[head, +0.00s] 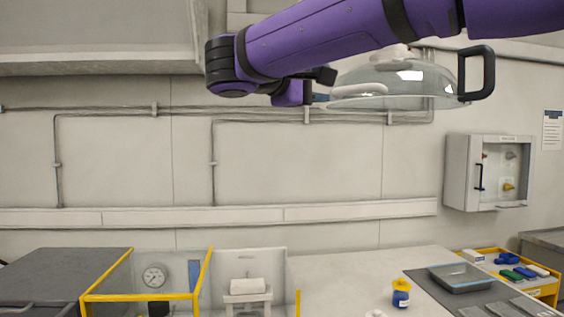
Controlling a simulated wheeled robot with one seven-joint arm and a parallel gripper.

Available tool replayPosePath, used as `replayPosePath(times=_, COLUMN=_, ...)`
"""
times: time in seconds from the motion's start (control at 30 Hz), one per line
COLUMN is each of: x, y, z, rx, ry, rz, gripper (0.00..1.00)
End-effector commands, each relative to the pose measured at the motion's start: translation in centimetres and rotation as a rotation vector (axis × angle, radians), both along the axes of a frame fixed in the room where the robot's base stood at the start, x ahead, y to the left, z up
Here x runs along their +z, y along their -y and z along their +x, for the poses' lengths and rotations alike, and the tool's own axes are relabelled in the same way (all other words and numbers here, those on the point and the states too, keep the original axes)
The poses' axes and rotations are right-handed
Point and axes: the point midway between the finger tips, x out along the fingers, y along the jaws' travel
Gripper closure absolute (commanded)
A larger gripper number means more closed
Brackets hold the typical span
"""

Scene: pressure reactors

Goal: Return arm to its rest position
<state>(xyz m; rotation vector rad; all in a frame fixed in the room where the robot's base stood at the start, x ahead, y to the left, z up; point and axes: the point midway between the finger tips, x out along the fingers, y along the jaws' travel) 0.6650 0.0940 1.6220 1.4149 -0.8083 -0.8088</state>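My purple arm reaches in from the upper right and runs left across the top of the view, high above the bench. Its black-banded joint is at the left end, and the wrist folds back to the right below it. My gripper (318,97) is small and partly hidden at the end of the wrist, beside a pale rod-like part. Its fingers are not clear, so I cannot tell whether it is open or shut. A clear dome (385,83) with a black handle (478,73) shows just right of it, partly behind the arm. I cannot tell whether they touch.
Below are a yellow-edged clear enclosure (205,272) with a gauge (154,276), a blue-and-yellow container (401,294), a grey tray (462,278) and a yellow bin (545,289). A wall cabinet (488,172) is at right. An overhang (100,45) juts out upper left.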

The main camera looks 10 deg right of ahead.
Motion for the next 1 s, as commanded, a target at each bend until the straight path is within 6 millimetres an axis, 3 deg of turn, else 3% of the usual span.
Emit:
replayPosePath(times=0.13, x=-0.5, y=1.2, z=-0.3, rx=-0.003, ry=-0.024, rz=0.022, gripper=0.54)
replayPosePath(times=0.27, x=-2.9, y=5.0, z=-1.6, rx=-0.009, ry=-0.112, rz=0.115, gripper=0.54)
replayPosePath(times=0.4, x=-7.7, y=10.4, z=-4.6, rx=-0.016, ry=-0.234, rz=0.306, gripper=0.54)
replayPosePath(times=0.6, x=-15.4, y=15.5, z=-10.6, rx=-0.026, ry=-0.329, rz=0.644, gripper=0.54)
replayPosePath(times=0.8, x=-22.6, y=17.4, z=-16.9, rx=-0.039, ry=-0.303, rz=1.028, gripper=0.54)
replayPosePath(times=1.0, x=-27.9, y=17.0, z=-21.6, rx=-0.050, ry=-0.175, rz=1.372, gripper=0.54)
